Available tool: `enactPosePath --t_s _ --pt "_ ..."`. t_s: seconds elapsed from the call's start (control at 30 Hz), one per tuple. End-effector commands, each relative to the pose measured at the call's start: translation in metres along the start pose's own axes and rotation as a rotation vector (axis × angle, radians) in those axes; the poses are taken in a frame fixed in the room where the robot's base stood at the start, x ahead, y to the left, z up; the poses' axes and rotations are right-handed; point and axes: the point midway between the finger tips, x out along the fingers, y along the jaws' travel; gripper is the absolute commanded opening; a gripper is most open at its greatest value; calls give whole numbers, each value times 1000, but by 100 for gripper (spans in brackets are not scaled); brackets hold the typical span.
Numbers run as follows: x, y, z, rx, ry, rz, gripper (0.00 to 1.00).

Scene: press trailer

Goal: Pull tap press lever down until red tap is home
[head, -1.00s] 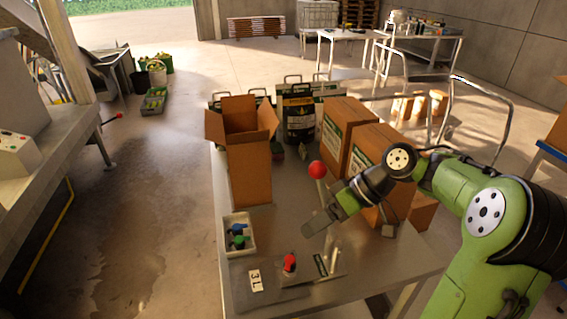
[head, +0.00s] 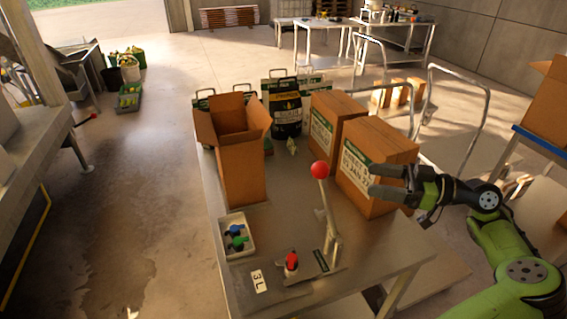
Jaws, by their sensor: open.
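The tap press lever (head: 327,215) stands nearly upright on the table's front right part, with a red ball knob (head: 319,170) on top. The red tap (head: 291,262) sits at the press base, left of the lever's foot, on a white fitting. Whether it is fully seated cannot be told. My gripper (head: 371,182) is open and empty, right of the red knob and apart from it. Its fingers point left, in front of the right carton.
A 3L label (head: 260,281) lies in front. A metal trolley rail (head: 452,130) stands behind my arm.

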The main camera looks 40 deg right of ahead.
Motion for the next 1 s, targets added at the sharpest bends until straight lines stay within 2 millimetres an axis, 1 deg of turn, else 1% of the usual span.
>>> enactPosePath --t_s 0.03,0.07,0.17,0.5,0.6,0.7,0.83,1.0 --pt "-3 0 -1 -9 9 7 69" --pt "0 -1 -1 -11 10 6 69" --pt "17 -1 1 -8 4 0 69" --pt "103 -1 0 -6 4 0 69" --pt "126 0 0 -6 5 1 69" --pt "142 0 -1 -6 6 2 69" --pt "153 0 -1 -6 5 4 69" --pt "155 0 -1 -7 6 6 69"
